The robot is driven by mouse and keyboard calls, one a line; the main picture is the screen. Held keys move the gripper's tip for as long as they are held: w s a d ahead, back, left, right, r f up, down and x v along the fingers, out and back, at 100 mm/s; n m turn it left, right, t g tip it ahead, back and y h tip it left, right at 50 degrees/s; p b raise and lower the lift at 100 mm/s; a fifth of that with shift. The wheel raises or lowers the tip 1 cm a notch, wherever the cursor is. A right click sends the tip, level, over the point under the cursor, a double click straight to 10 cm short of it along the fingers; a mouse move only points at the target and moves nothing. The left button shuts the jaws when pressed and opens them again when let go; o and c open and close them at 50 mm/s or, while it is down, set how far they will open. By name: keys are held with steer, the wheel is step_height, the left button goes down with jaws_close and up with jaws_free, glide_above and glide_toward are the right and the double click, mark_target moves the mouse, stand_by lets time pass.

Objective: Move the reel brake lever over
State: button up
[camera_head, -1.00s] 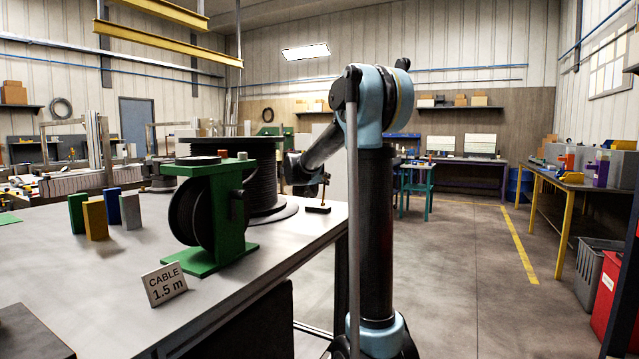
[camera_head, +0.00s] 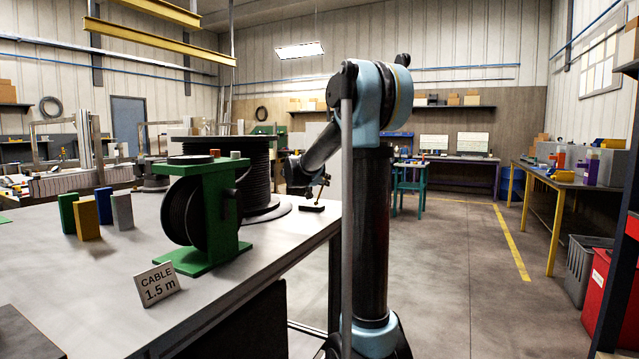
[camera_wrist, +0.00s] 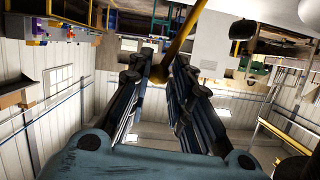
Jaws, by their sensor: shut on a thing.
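The brake lever is a thin brass-coloured rod (camera_head: 317,197) on a small black base (camera_head: 312,207) at the table's right edge. It leans to the right in the head view. My gripper (camera_head: 325,180) is at its upper end, behind my arm's column from the left. In the wrist view the brass lever (camera_wrist: 184,35) runs down between the two dark fingers of my gripper (camera_wrist: 160,68), which are closed around its rounded end. The exact contact is small and partly hidden.
A green reel stand (camera_head: 216,215) and a large black cable reel (camera_head: 258,170) stand left of the lever. A "CABLE 1.5 m" sign (camera_head: 157,284) and several coloured blocks (camera_head: 85,220) are on the grey table (camera_head: 110,260). Open floor lies to the right.

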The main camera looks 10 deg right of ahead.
steer(key=shift+s+d+f, duration=0.1)
steer(key=shift+s+d, duration=0.1)
steer(key=shift+d, duration=0.05)
steer(key=shift+o, duration=1)
steer(key=shift+s+d+f, duration=0.65)
steer(key=shift+d, duration=0.25)
steer(key=o, duration=0.9)
steer(key=shift+c, duration=0.2)
steer(key=shift+a, duration=0.1)
